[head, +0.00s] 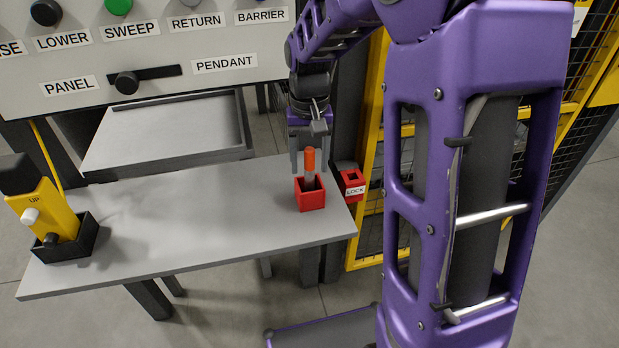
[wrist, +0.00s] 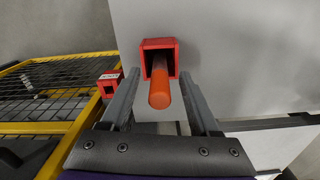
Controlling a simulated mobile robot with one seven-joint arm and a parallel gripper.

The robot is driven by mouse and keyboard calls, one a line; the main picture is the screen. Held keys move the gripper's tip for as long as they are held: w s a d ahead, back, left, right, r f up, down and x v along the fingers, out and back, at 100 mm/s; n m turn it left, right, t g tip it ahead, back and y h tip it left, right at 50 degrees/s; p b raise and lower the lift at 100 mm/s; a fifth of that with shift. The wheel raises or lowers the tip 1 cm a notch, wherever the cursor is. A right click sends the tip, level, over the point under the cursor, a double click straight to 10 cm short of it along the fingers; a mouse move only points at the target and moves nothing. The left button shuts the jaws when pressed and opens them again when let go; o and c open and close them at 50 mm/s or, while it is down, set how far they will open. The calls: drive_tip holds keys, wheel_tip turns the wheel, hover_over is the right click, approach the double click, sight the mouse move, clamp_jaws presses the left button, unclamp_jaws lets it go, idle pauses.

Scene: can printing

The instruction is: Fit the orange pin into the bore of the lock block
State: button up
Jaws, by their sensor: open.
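The orange pin (head: 309,160) stands upright in a small red open-topped holder (head: 311,200) near the right end of the table. Its orange upper part and some grey shaft show; its lower end is hidden inside the holder. The lock block (head: 352,185), red with a square opening and a LOCK label, sits at the table's right edge. My gripper (head: 309,172) is above the holder, its jaws open. In the wrist view, the fingers (wrist: 159,76) are apart on either side of the pin (wrist: 159,92), with gaps visible. The lock block (wrist: 109,83) is left of the fingers there.
A yellow pendant (head: 50,212) stands in a black holder at the table's left end. A grey control panel (head: 150,45) and a tray (head: 165,130) lie behind the table. Yellow mesh fencing (head: 368,150) stands right of the lock block. The table's middle (head: 200,215) is clear.

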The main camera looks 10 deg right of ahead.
drive_tip(key=shift+f, duration=0.8)
clamp_jaws()
idle(0.8)
